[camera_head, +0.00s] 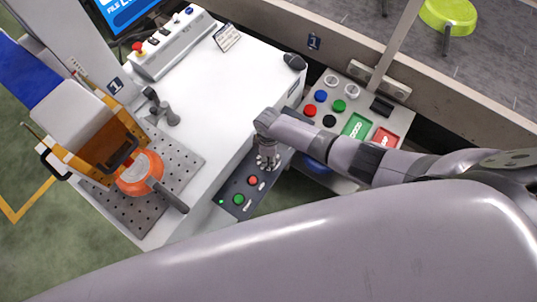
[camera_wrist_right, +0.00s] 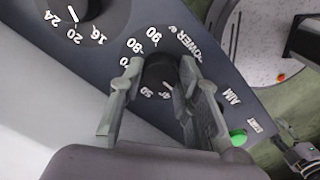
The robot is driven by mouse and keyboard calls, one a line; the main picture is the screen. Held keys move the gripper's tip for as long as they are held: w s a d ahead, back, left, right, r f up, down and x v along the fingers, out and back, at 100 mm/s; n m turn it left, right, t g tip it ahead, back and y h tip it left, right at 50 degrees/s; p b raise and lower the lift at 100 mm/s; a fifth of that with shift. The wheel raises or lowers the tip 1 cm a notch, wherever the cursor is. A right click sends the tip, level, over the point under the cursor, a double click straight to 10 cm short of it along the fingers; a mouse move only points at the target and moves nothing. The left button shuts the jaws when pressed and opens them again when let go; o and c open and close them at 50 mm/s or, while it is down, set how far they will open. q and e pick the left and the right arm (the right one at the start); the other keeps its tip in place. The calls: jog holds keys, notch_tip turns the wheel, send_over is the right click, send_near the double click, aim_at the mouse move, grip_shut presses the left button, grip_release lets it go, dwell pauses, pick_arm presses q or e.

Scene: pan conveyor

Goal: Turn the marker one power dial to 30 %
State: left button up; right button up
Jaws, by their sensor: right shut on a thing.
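My right gripper (camera_head: 267,161) reaches down to the dark control panel (camera_head: 229,203) on the front of the white machine. In the right wrist view its two fingers (camera_wrist_right: 160,80) sit on either side of the black power dial (camera_wrist_right: 158,76) and are shut on it. The word POWER is printed beside the dial, with numbers such as 80 and 90 around it. Fingers cover part of the scale, so I cannot tell the exact reading. In the head view the gripper hides the dial. My left gripper is not in view.
A second dial (camera_wrist_right: 74,14) with its own numbers is near the upper left of the wrist view. A green button (camera_head: 239,199) and a red button (camera_head: 253,181) are on the panel. A box with coloured buttons (camera_head: 348,108) stands to the right.

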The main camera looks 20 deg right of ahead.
dwell(0.3)
jog(key=o, duration=1.2)
jog(key=shift+r, duration=0.1)
notch_tip(320, 180, up, 12)
jog(key=shift+f, duration=0.1)
